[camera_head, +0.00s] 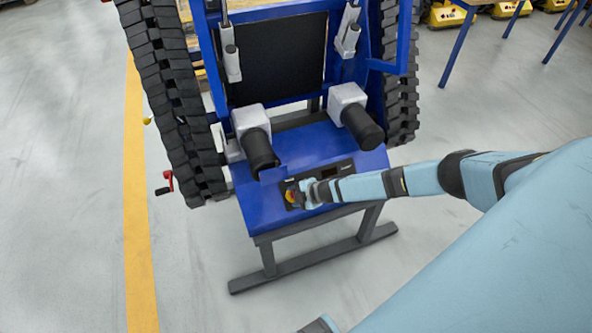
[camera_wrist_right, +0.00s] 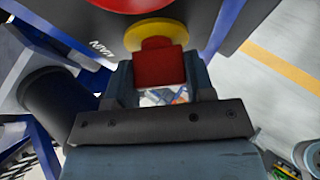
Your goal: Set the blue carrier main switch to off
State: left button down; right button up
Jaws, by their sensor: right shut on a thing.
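The blue carrier (camera_head: 268,213) stands on a dark grey stand, its sloped blue panel facing me. The main switch (camera_head: 291,196) is a small red and yellow spot at the left of the panel's dark control strip. In the right wrist view the switch (camera_wrist_right: 158,68) is a red knob on a yellow disc, beside a label reading MAIN. My right gripper (camera_head: 303,193) is at the switch; its fingers (camera_wrist_right: 158,82) are shut on the red knob, one on each side. The exact angle of the knob is hard to read.
Two black cylinders (camera_head: 262,150) on light grey mounts rise just behind the panel. Black tracks (camera_head: 170,90) flank the carrier. A red crank handle (camera_head: 166,183) sticks out at the left. A large red part (camera_wrist_right: 130,4) lies above the knob. Floor in front is clear.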

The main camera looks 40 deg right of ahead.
jog(key=o, duration=0.9)
jog(key=shift+s+d+r, duration=0.15)
jog(key=shift+s+r, duration=0.1)
jog(key=shift+r, duration=0.1)
jog(key=p+v, duration=0.2)
jog(key=v, duration=1.1)
jog(key=shift+f, duration=0.1)
